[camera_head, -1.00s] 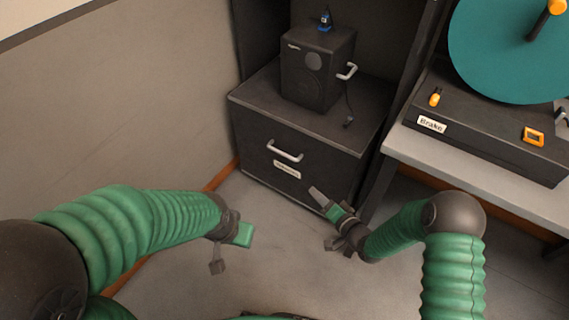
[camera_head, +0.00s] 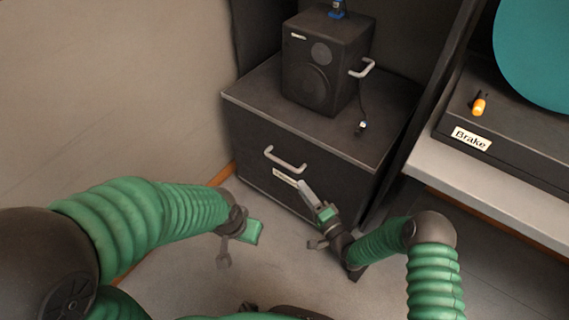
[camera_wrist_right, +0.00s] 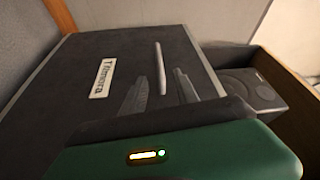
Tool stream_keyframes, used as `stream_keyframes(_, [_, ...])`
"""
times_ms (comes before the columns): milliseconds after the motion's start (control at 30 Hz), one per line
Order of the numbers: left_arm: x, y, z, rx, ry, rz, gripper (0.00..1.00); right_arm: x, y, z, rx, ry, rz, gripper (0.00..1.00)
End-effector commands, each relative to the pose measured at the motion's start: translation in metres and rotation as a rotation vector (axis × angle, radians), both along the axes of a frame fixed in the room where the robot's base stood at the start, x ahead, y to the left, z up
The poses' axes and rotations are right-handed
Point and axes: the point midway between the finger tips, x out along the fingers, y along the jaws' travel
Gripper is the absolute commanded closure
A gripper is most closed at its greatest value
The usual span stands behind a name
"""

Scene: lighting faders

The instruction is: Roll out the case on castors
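The case on castors is the dark box (camera_head: 340,185) on the floor, with a silver bar handle (camera_head: 284,161) and a pale label on its front. Its castors are hidden. My right gripper (camera_head: 306,190) is just in front of the case front, below and right of the handle. In the right wrist view the fingers (camera_wrist_right: 161,82) are apart, with the handle (camera_wrist_right: 159,60) showing between and beyond them; I cannot tell whether they touch it. My left gripper (camera_head: 238,240) hangs empty above the floor left of the case; its finger gap is unclear.
A black speaker (camera_head: 318,75) with a side handle and a hanging cable stands on the case top. A wall (camera_head: 110,90) is close on the left. A grey bench (camera_head: 490,195) with a "Brake" box (camera_head: 500,130) is on the right. The floor in front is clear.

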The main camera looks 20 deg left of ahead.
Motion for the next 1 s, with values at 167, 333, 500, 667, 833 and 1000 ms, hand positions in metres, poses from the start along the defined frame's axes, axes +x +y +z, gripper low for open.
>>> stream_keyframes(167, [0.0,0.0,-0.028,0.0,0.001,0.0,0.64,0.032,0.036,-0.003,0.0,-0.004,0.001,0.64])
stream_keyframes(333, [0.0,0.0,-0.049,0.0,0.001,0.0,0.64,0.06,0.068,0.0,-0.002,-0.006,0.002,0.64])
stream_keyframes(500, [0.0,0.0,-0.061,0.0,0.0,0.0,0.64,0.079,0.089,0.004,-0.001,-0.002,0.002,0.64])
stream_keyframes(667, [0.0,0.0,-0.063,0.0,0.0,0.0,0.64,0.086,0.095,0.008,-0.002,0.0,0.001,0.64])
stream_keyframes(833, [0.0,0.0,-0.062,0.0,0.0,0.0,0.64,0.086,0.095,0.009,-0.002,0.001,0.001,0.64])
stream_keyframes(1000, [0.0,0.0,-0.062,0.0,0.0,0.0,0.64,0.086,0.095,0.009,-0.002,0.001,0.001,0.82])
